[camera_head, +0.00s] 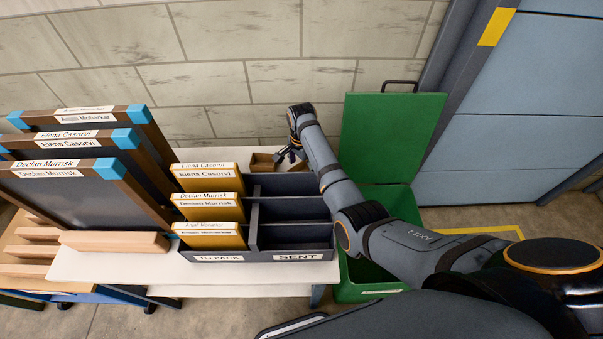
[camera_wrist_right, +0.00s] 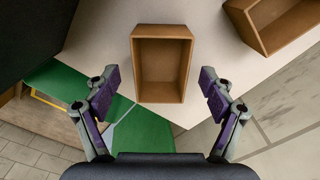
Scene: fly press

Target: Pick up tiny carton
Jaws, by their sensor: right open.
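A small brown open-topped carton (camera_wrist_right: 163,88) stands on the white table in the right wrist view, centred ahead of my right gripper. A second brown open carton (camera_wrist_right: 262,38) is at the upper right of that view, cut off by the edge. I cannot tell by size which is the tiny one. In the head view a brown carton (camera_head: 262,158) shows at the table's back, beside my right gripper (camera_head: 287,155). My right gripper (camera_wrist_right: 160,92) is open and empty, its purple-padded fingers apart on either side of the nearer carton. My left gripper is not in view.
A dark divided organizer (camera_head: 290,256) with yellow folders stands on the white table (camera_head: 75,267), in front of the cartons. Framed boards (camera_head: 65,200) stand at left. A green lidded bin (camera_head: 392,140) is right of the table. A block wall is behind.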

